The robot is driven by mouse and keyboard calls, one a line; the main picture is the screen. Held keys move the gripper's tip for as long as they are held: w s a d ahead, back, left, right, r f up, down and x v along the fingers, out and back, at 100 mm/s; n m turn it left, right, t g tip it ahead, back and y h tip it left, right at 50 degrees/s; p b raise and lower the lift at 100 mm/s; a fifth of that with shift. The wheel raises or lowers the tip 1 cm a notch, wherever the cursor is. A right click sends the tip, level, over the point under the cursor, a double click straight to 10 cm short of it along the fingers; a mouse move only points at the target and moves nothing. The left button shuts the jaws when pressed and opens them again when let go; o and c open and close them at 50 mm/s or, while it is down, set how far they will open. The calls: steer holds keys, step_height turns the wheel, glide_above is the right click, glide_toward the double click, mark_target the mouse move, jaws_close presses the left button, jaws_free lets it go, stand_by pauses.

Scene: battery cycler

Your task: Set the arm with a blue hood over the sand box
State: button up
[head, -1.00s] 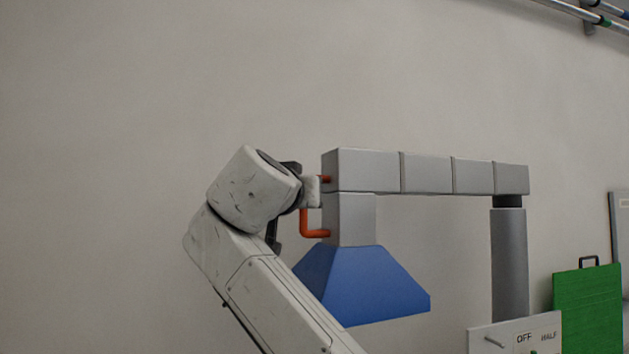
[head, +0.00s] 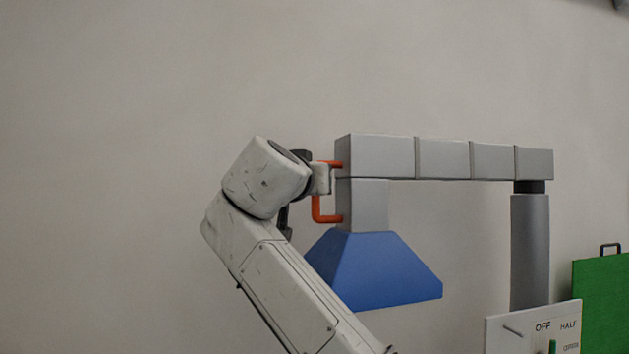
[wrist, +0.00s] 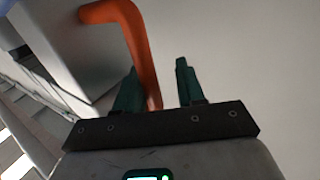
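The arm with a blue hood is a grey boom (head: 440,158) on a grey post (head: 530,250). The blue hood (head: 375,270) hangs from a short grey duct at its left end. An orange handle (head: 318,208) sits on the duct's left side; it also shows in the wrist view (wrist: 140,50). My gripper (head: 322,180) is at this handle. In the wrist view my gripper (wrist: 157,66) has its dark green fingers apart, with the handle between them, nearer the left finger and a gap to the right one. The sand box is not in view.
A light panel (head: 535,330) lettered OFF and HALF stands at the lower right, in front of the post. A green board (head: 600,300) with a dark handle is at the right edge. The plain wall (head: 150,100) lies behind; the left side is clear.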

steer(key=shift+s, duration=0.1)
steer(key=b+v, duration=0.3)
steer(key=v, duration=0.7)
steer(key=shift+s, duration=0.3)
steer(key=shift+a, duration=0.15)
